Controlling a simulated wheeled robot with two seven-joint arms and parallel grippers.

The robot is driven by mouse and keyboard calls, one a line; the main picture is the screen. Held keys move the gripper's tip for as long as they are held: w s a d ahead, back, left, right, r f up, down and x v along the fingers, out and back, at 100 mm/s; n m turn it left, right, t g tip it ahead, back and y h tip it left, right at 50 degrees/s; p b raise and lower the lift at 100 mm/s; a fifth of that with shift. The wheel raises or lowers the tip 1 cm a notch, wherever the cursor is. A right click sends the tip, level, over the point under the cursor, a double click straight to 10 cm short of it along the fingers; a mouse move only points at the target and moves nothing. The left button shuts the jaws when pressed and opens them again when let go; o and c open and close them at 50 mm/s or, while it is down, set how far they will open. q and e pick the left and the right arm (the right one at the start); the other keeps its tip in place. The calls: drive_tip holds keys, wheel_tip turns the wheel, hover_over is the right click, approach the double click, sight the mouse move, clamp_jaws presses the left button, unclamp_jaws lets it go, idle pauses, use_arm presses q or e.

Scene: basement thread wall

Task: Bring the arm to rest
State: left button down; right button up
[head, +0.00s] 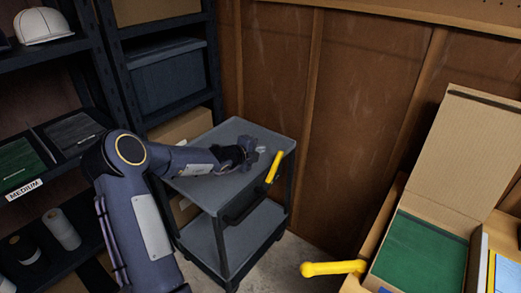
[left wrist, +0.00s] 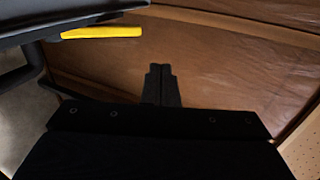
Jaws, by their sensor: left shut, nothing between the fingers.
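My left arm comes in from the left in the head view and reaches over the grey cart (head: 222,188). My left gripper (head: 262,152) is above the cart's top shelf, near its right side. In the left wrist view the two dark fingers (left wrist: 160,80) are together with nothing between them. A yellow handle (head: 274,167) is at the cart's right edge, close to the gripper. A yellow handle also shows in the left wrist view (left wrist: 102,32), apart from the fingers. My right gripper does not show.
A dark shelf rack on the left holds a white hard hat (head: 42,25), a blue-grey bin (head: 168,80) and spools (head: 62,229). At right an open cardboard box (head: 445,150) holds green material (head: 418,255). A yellow handle (head: 333,268) sticks out beside it. A brown panelled wall (head: 365,95) stands behind.

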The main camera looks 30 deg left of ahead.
use_arm(q)
drive_tip(key=s+d+r+m+g+h, duration=0.1)
drive_tip(key=s+d+r+m+h, duration=0.1)
drive_tip(key=s+d+r+m, duration=0.45)
drive_tip(key=s+d+r+m+g+h, duration=0.1)
drive_tip(key=s+d+r+m+h, duration=0.15)
drive_tip(key=d+m, duration=0.65)
drive_tip(key=s+d+r+m+g+h, duration=0.1)
drive_tip(key=s+d+r+m, duration=0.35)
drive_tip(key=m, duration=0.65)
drive_tip(key=s+d+m+g, duration=0.2)
drive_tip(key=s+m, duration=0.5)
drive_tip(key=s, duration=0.1)
drive_tip(key=s+d+m+g, duration=0.2)
drive_tip(key=s+d+m, duration=0.1)
drive_tip(key=s+m, duration=0.5)
drive_tip(key=s+a+f+m+g+y, duration=0.1)
drive_tip(key=s+a+f+m+y, duration=0.1)
drive_tip(key=s+f+m, duration=0.4)
drive_tip(key=s+m+y, duration=0.1)
drive_tip(key=s+m, duration=0.3)
drive_tip(key=shift+s+a+f, duration=0.2)
drive_tip(key=shift+s, duration=0.1)
